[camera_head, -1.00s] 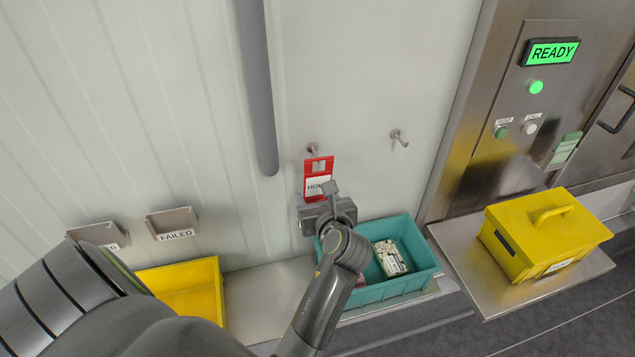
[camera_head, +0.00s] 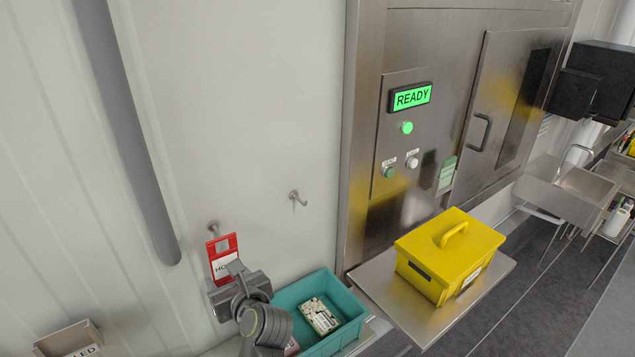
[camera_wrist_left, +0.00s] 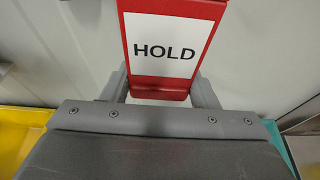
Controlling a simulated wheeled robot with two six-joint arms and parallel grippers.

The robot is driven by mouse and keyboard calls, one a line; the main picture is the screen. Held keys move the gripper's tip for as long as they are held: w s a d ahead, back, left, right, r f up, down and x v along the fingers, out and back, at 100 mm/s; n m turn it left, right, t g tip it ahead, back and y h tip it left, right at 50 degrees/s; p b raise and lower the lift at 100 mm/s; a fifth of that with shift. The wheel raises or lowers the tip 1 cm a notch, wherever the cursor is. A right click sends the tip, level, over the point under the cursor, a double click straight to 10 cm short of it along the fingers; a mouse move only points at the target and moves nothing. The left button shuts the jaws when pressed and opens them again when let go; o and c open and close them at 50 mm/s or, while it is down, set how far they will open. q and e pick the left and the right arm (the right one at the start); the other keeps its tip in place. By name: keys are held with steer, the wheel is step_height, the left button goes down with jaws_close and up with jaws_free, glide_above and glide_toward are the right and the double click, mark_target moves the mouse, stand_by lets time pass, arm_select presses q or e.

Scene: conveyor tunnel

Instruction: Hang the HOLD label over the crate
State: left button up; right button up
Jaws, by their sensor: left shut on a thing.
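The HOLD label (camera_head: 222,262) is a red plate with a white panel. It is upright against the wall, just below the left wall peg (camera_head: 213,227). I cannot tell whether it still hangs on that peg. My left gripper (camera_head: 232,277) is shut on the label's lower part. In the left wrist view the label (camera_wrist_left: 168,50) stands between the fingers (camera_wrist_left: 160,88), its word HOLD facing the camera. The teal crate (camera_head: 300,288) stands below and right of the gripper, with a second, empty peg (camera_head: 298,198) on the wall above it. My right gripper is not in view.
The teal crate holds a pale, printed pack (camera_head: 319,316). A yellow lidded case (camera_head: 450,255) sits on a steel shelf (camera_head: 400,315) to the right, below the panel reading READY (camera_head: 411,97). A grey vertical pipe (camera_head: 125,130) runs left of the pegs. The wall between the pegs is clear.

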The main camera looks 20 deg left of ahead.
arm_select(q)
steer(key=shift+h, duration=0.3)
steer(key=w, duration=0.1)
steer(key=w+a, duration=0.2)
steer(key=w, duration=0.1)
steer(key=shift+a+f, duration=0.2)
steer(key=shift+f, duration=0.2)
steer(key=shift+s+d, duration=1.4)
steer(key=shift+d, duration=0.2)
steer(key=shift+f, duration=0.1)
